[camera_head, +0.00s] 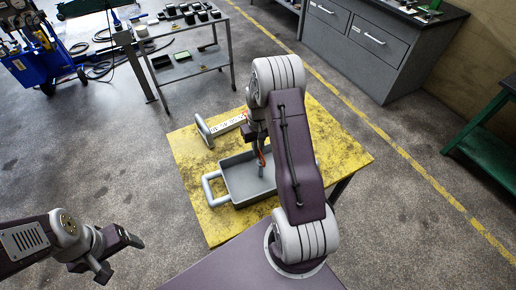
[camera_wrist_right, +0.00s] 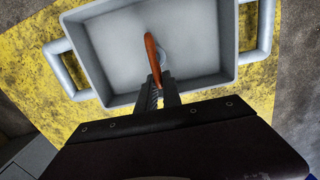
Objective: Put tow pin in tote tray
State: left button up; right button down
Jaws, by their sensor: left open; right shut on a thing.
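The grey tote tray (camera_head: 225,172) lies on the yellow table, with a loop handle at its left end; its inside and two handles show in the right wrist view (camera_wrist_right: 82,66). My right gripper (camera_head: 261,146) is over the tray, shut on the tow pin (camera_head: 260,169). The pin hangs roughly upright with its grey shank downward. Its orange part (camera_wrist_right: 152,58) shows at the fingertips (camera_wrist_right: 156,92) in the right wrist view. I cannot tell whether the pin touches the tray floor. My left gripper (camera_head: 120,255) is open and empty, away from the table.
The worn yellow table (camera_head: 190,160) has a T-shaped bar with a marked white strip (camera_head: 226,126) behind the tray. My right arm hides part of the tray and table. A grey cart (camera_head: 190,68) with small items stands behind. Grey drawers (camera_head: 370,45) stand at the back right.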

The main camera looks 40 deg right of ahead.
jog(key=shift+s+a, duration=0.15)
jog(key=shift+s, duration=0.05)
jog(key=c, duration=1.5)
grip_release()
jog(key=shift+w+f, duration=0.1)
notch_tip(320, 180, up, 12)
jog(key=r+b, duration=0.1)
jog(key=s+a+f, duration=0.1)
jog(key=s+a, duration=0.3)
jog(key=a, duration=0.1)
jog(key=s+a+f+n+t, duration=0.1)
jog(key=s+a, duration=0.4)
jog(key=s+a+f+n, duration=0.1)
jog(key=s+a, duration=0.3)
jog(key=a, duration=0.1)
jog(key=shift+s+a+f+t, duration=0.1)
jog(key=shift+s+f+t, duration=0.1)
jog(key=shift+f+t, duration=0.2)
